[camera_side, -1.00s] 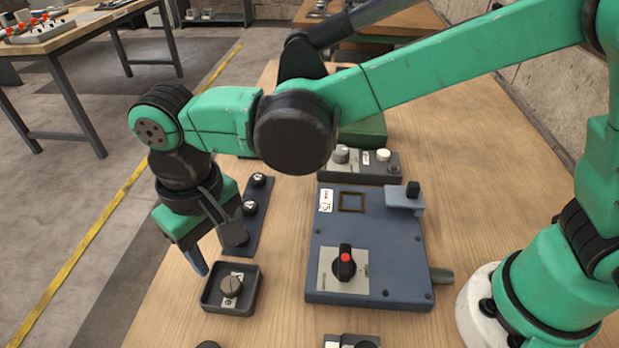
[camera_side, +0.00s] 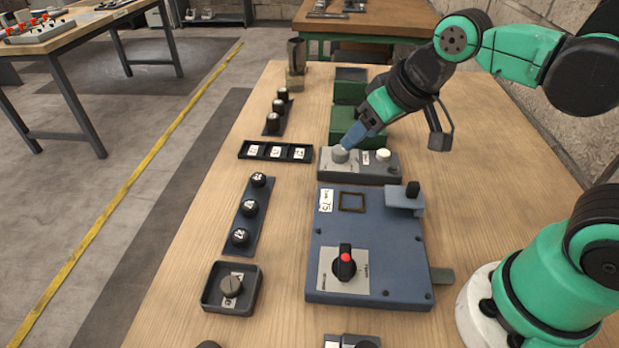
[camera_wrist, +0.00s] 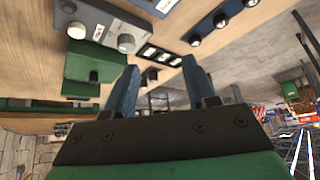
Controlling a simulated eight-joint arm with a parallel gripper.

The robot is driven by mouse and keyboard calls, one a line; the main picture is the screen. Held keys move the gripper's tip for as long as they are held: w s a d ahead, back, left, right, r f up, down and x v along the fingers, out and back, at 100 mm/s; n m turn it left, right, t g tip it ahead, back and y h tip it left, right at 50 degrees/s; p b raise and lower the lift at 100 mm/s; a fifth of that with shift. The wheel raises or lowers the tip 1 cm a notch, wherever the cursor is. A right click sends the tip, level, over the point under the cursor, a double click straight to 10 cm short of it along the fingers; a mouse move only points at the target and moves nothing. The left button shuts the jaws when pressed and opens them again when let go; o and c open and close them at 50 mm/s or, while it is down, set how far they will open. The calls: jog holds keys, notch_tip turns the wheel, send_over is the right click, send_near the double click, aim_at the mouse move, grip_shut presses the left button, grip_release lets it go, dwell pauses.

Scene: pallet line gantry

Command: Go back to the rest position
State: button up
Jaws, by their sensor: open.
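My gripper (camera_side: 353,138) shows in the side view above the far part of the bench, on the right. Its blue fingers slant down and left, and their tips appear in front of or above the grey box with knobs (camera_side: 358,174). In the wrist view the two blue fingers of my gripper (camera_wrist: 162,75) stand apart with nothing between them. The gripper is open and empty. I cannot tell its exact height above the bench.
A blue panel (camera_side: 390,240) with a red-marked dial lies mid-bench. A square tray with a knob (camera_side: 207,300), a strip of black knobs (camera_side: 237,225), a black label tray (camera_side: 241,151) and a green block (camera_side: 342,122) stand around it. The bench's left edge is open.

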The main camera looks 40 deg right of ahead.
jog(key=d, duration=0.1)
jog(key=s+d+f+t, duration=0.1)
jog(key=shift+s+d+h, duration=0.1)
jog(key=shift+d+h, duration=0.2)
jog(key=shift+d, duration=0.1)
